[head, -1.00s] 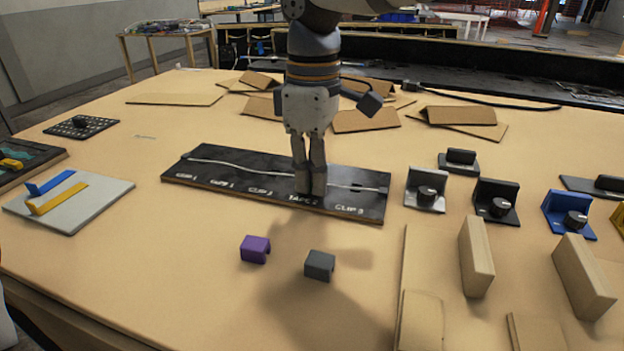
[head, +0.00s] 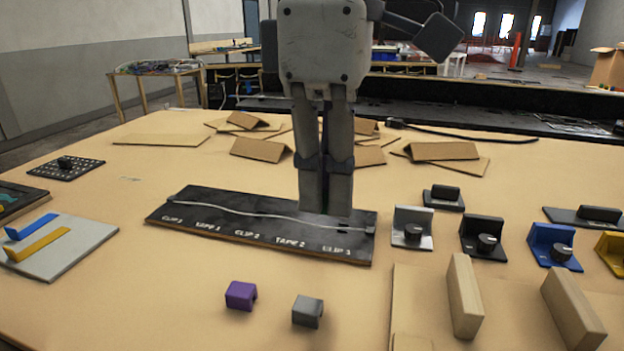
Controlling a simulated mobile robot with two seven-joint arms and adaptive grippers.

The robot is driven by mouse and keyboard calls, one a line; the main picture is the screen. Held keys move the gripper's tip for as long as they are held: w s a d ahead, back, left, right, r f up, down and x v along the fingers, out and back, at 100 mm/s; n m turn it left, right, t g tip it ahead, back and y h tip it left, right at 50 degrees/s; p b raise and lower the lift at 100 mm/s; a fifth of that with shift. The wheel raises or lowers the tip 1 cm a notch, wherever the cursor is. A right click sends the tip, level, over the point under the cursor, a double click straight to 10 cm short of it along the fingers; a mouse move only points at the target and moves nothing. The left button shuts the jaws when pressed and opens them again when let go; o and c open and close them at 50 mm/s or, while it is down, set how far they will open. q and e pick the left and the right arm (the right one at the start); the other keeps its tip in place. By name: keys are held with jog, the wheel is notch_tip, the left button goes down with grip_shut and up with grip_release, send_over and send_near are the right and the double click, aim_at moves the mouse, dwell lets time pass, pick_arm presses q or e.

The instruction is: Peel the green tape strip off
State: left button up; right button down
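I cannot make out a green tape strip. A pale grey plate (head: 72,252) at the left edge carries a blue strip (head: 30,227) and a yellow strip (head: 32,246), each with a raised end. A black board (head: 190,219) in the middle bears a pale wire (head: 255,212) and labels for clips and tapes. My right gripper (head: 326,210) points down over the right part of this board, its fingers close together. It hides part of the wire; I see nothing held, and contact with the board is unclear. My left gripper is out of view.
Knob blocks (head: 412,228) and upright wooden blocks (head: 464,297) crowd the right. Cardboard pieces (head: 445,151) lie behind. The table between plate and purple clip is clear.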

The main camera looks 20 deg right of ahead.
jog(key=shift+s+r, duration=0.2)
jog(key=shift+r, duration=0.95)
jog(key=shift+s+r, duration=0.2)
jog(key=shift+r, duration=0.9)
